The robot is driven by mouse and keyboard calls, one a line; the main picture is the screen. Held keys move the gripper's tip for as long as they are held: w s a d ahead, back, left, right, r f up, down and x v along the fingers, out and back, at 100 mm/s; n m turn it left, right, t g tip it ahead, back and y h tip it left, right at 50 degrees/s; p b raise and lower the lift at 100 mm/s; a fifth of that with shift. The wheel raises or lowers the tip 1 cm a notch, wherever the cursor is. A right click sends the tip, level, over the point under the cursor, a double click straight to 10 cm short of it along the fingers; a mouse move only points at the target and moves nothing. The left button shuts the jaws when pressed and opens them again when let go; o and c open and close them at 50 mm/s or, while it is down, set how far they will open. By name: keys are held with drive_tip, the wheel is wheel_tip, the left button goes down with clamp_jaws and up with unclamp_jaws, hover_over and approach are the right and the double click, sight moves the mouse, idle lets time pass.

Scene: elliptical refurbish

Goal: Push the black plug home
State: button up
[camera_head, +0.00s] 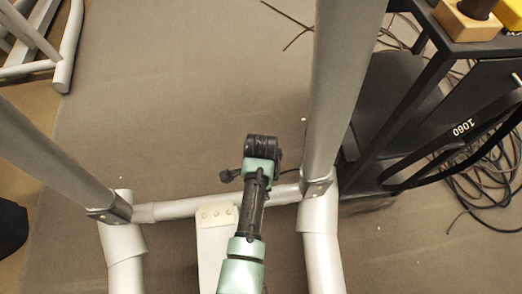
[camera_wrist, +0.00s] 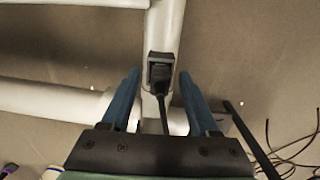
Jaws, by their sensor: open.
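The black plug (camera_wrist: 159,79) shows in the wrist view at the mouth of a dark, box-shaped socket (camera_wrist: 160,57) on a grey tube. Its black cord (camera_wrist: 163,112) runs back toward my gripper. I cannot tell how deep the plug sits. My gripper (camera_wrist: 159,74) is open, with one blue finger on each side of the plug and visible gaps between. In the head view my arm reaches down to the frame's cross tube; the plug and socket are not discernible there.
Grey frame posts (camera_head: 340,85) rise on both sides of my arm, joined by a low cross tube (camera_head: 170,211). A black stand (camera_head: 400,110) and tangled cables (camera_head: 480,190) lie to the right. The carpet (camera_head: 190,100) beyond is mostly clear.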

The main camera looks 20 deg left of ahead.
drive_tip(key=shift+r, duration=0.15)
wheel_tip(320, 180, up, 13)
drive_tip(key=p, duration=0.7)
